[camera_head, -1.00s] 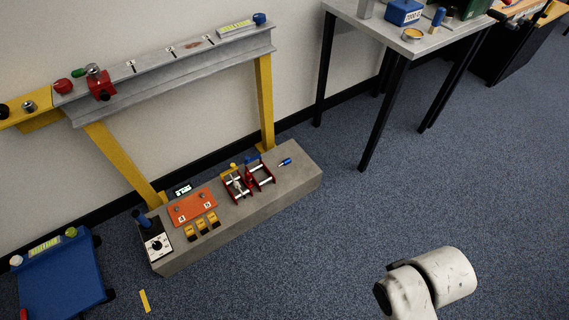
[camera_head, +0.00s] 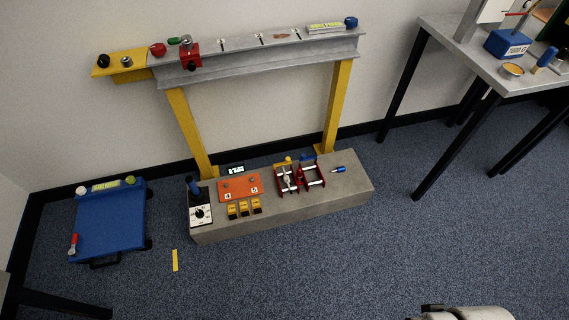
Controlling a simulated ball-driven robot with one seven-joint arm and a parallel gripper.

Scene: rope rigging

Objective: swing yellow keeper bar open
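Two small red frames stand side by side on the grey concrete block (camera_head: 345,185) under the beam. The left red frame (camera_head: 287,178) has a yellow part (camera_head: 288,159) at its back top edge, which may be the yellow keeper bar; its exact position is too small to tell. The right red frame (camera_head: 312,176) has a blue part (camera_head: 308,157) at its back. A pale piece, perhaps rope, lies in the left frame. A white rounded part of my arm (camera_head: 465,313) shows at the bottom right, far from the frames. My gripper is out of view.
A steel beam (camera_head: 270,58) on yellow posts spans above the block. On the block are an orange plate (camera_head: 240,187), yellow switches (camera_head: 244,208) and a control box (camera_head: 200,213). A blue cart (camera_head: 108,222) stands left, a table (camera_head: 500,75) right.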

